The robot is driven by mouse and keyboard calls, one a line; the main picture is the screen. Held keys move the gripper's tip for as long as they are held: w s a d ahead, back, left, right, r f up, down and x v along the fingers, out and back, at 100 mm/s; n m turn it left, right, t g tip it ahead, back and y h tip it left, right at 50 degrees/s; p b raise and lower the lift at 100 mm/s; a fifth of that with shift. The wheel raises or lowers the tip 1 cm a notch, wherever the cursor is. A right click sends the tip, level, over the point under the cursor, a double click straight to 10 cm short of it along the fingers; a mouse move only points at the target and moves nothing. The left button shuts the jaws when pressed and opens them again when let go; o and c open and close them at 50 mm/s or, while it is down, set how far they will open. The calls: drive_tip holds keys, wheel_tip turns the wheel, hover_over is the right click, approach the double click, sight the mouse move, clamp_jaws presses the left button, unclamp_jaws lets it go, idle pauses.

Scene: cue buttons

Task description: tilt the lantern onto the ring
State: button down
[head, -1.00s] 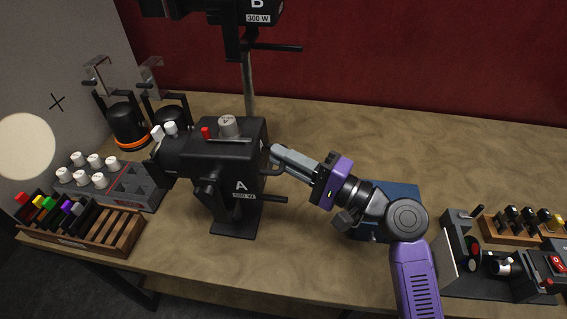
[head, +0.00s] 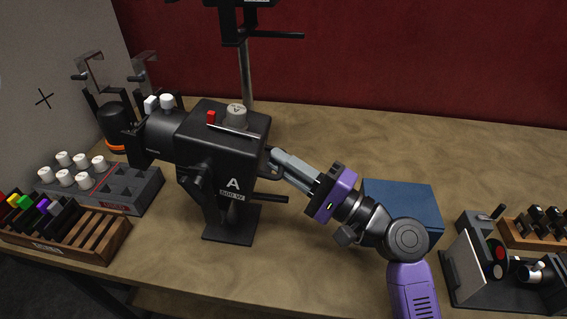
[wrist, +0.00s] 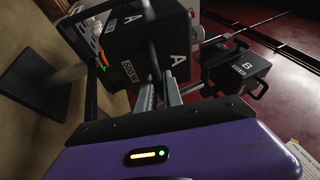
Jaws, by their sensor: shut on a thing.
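The lantern (head: 228,150) is a black box marked A, 500 W, with a round barrel at its left, held up on a stand. Its barrel (head: 160,135) points left toward the grey wall and is tipped slightly upward. My gripper (head: 273,160) is at the lantern's right, rear side and is shut on its rear handle. In the wrist view, my gripper's fingers (wrist: 162,92) reach to the back of the lantern (wrist: 130,45). The exact grip is partly hidden. A black cross (head: 44,98) is on the wall.
A second lantern (head: 240,20), marked B in the wrist view, hangs above on a pole. A grey block with white knobs (head: 100,185) and a wooden rack (head: 70,235) stand at left. A blue box (head: 405,205) lies behind my arm. Devices (head: 505,270) stand at right.

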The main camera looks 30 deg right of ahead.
drive_tip(key=c, duration=1.5)
unclamp_jaws()
drive_tip(key=b+v, duration=0.2)
drive_tip(key=v, duration=0.5)
drive_tip(key=shift+s+d, duration=0.15)
drive_tip(key=shift+s, duration=0.2)
drive_tip(key=shift+f, duration=0.1)
